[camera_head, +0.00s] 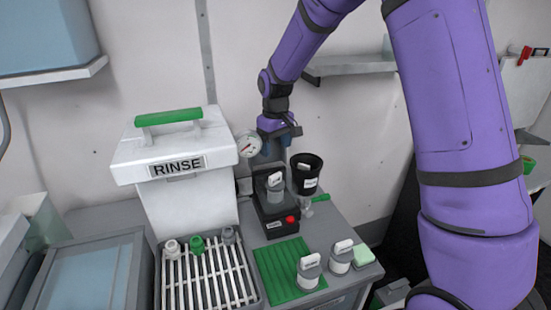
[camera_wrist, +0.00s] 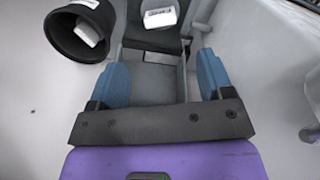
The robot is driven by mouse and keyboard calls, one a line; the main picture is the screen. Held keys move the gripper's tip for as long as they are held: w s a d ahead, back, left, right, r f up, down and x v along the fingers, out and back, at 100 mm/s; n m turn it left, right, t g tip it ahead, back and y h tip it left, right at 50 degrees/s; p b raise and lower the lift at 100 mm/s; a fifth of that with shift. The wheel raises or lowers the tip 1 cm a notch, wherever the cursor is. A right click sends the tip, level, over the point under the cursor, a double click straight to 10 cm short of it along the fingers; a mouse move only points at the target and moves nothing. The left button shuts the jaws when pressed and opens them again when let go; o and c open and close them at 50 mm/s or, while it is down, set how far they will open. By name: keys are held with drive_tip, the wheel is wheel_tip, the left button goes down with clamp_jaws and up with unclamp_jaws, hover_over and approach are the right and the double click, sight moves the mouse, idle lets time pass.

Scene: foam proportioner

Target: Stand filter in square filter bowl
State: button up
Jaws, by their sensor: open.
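A grey cylindrical piece with a white tag (camera_head: 275,186) stands on the black unit. A black round cup (camera_head: 306,168) beside it holds a white-tagged piece (camera_wrist: 90,32). I cannot tell which piece is the filter.
A white RINSE box (camera_head: 185,205) with a green handle stands left, near a pressure gauge (camera_head: 249,145). A slatted rack (camera_head: 205,283) holds small fittings. A wall shelf (camera_head: 350,66) is close by.

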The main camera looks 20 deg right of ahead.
drive_tip(key=shift+r, duration=0.75)
drive_tip(key=s+d+r+m+t, duration=0.2)
drive_tip(key=s+d+r, duration=0.2)
drive_tip(key=s+r, duration=0.95)
drive_tip(key=s+d+r+m+t, duration=0.1)
drive_tip(key=s+r, duration=0.1)
drive_tip(key=s, duration=0.8)
drive_tip(key=s+d+r+m+t, duration=0.1)
drive_tip(key=s+d+r+t, duration=0.1)
drive_tip(key=s, duration=0.9)
drive_tip(key=shift+s+r+m, duration=0.3)
drive_tip(key=shift+r, duration=0.25)
